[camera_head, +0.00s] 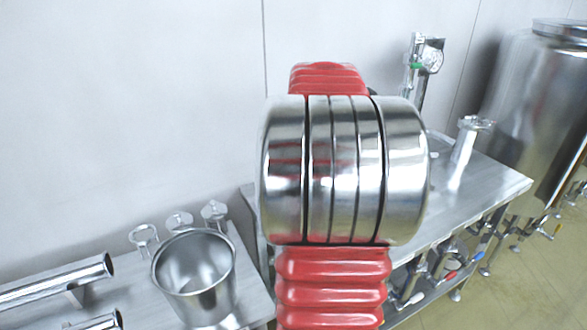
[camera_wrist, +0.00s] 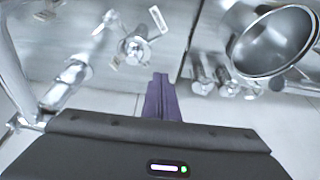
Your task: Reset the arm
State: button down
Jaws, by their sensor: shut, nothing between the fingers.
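My gripper (camera_wrist: 160,80) shows in the wrist view as narrow purple fingers beyond the dark wrist housing. The fingers are together and hold nothing. In the wrist view they are over the light floor at the edge of metal worktops. In the head view my own arm, with red bellows and a shiny metal joint, stands upright in the middle and my gripper does not show.
A metal bucket (camera_head: 195,275) stands on a low table at the lower left and also shows in the wrist view (camera_wrist: 268,62). Metal pipes (camera_head: 60,282) lie left of it. A steel bench (camera_head: 490,182) with fittings and a large tank (camera_head: 535,90) are at the right. Floor is open at the lower right.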

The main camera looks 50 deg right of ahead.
jog(key=shift+m, duration=0.3)
jog(key=s+a+f+n+t+y, duration=0.1)
jog(key=s+a+n, duration=0.2)
jog(key=a, duration=1.9)
jog(key=s+a+f+n+t, duration=0.1)
jog(key=s+a+n, duration=0.2)
jog(key=a, duration=1.9)
jog(key=shift+s+f+y, duration=0.2)
jog(key=shift+s+y, duration=0.2)
jog(key=c, duration=2.5)
grip_release()
jog(key=shift+c, duration=0.2)
